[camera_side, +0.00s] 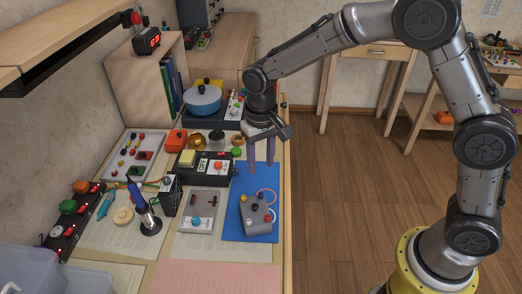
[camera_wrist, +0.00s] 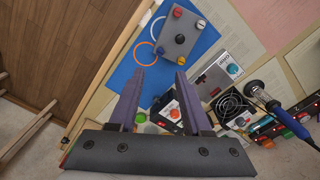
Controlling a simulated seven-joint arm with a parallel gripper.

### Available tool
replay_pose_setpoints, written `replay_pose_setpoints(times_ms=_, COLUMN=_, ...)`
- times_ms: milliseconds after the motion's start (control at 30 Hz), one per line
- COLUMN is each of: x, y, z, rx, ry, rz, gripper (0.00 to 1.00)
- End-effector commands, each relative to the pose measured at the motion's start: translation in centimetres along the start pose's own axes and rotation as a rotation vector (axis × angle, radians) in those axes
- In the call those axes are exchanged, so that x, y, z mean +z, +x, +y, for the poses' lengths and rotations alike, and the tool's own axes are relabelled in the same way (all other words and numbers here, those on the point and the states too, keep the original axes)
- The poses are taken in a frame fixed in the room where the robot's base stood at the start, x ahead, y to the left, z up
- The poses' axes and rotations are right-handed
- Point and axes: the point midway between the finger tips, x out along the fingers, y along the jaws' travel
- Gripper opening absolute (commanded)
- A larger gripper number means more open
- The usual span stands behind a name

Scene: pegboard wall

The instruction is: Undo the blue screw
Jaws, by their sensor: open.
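A grey box (camera_side: 257,215) with several coloured screw heads on it rests on a blue mat (camera_side: 237,180). In the wrist view the grey box (camera_wrist: 187,33) shows the blue screw (camera_wrist: 160,51) near one corner. My gripper (camera_side: 261,155) is open and empty, pointing down above the far end of the mat, apart from the box. In the wrist view its fingertips (camera_wrist: 160,74) are spread just below the blue screw.
Orange and white rings lie on the mat beside the box. A grey panel with a blue-green knob (camera_side: 197,212), a black device with a display (camera_side: 205,167), a soldering iron on a stand (camera_side: 144,208) and a blue pot (camera_side: 203,100) crowd the table. Open floor is right.

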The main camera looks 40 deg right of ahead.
Motion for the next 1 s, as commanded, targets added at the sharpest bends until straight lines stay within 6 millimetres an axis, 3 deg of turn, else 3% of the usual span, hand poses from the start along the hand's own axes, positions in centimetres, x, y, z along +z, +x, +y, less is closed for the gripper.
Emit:
replay_pose_setpoints(times_ms=100, x=-0.1, y=-1.8, z=0.0, rx=-0.002, ry=0.0, rz=0.004, gripper=0.48)
replay_pose_setpoints(times_ms=233, x=0.0, y=-2.8, z=0.0, rx=-0.001, ry=0.0, rz=0.001, gripper=0.48)
replay_pose_setpoints(times_ms=667, x=-0.1, y=-3.3, z=0.2, rx=-0.001, ry=0.005, rz=0.002, gripper=0.48)
replay_pose_setpoints(times_ms=767, x=-0.6, y=-5.1, z=0.8, rx=-0.02, ry=0.022, rz=0.039, gripper=0.48)
replay_pose_setpoints(times_ms=867, x=-0.5, y=-8.5, z=2.2, rx=-0.049, ry=0.05, rz=0.102, gripper=0.48)
replay_pose_setpoints(times_ms=1000, x=1.9, y=-13.7, z=5.5, rx=-0.089, ry=0.091, rz=0.198, gripper=0.48)
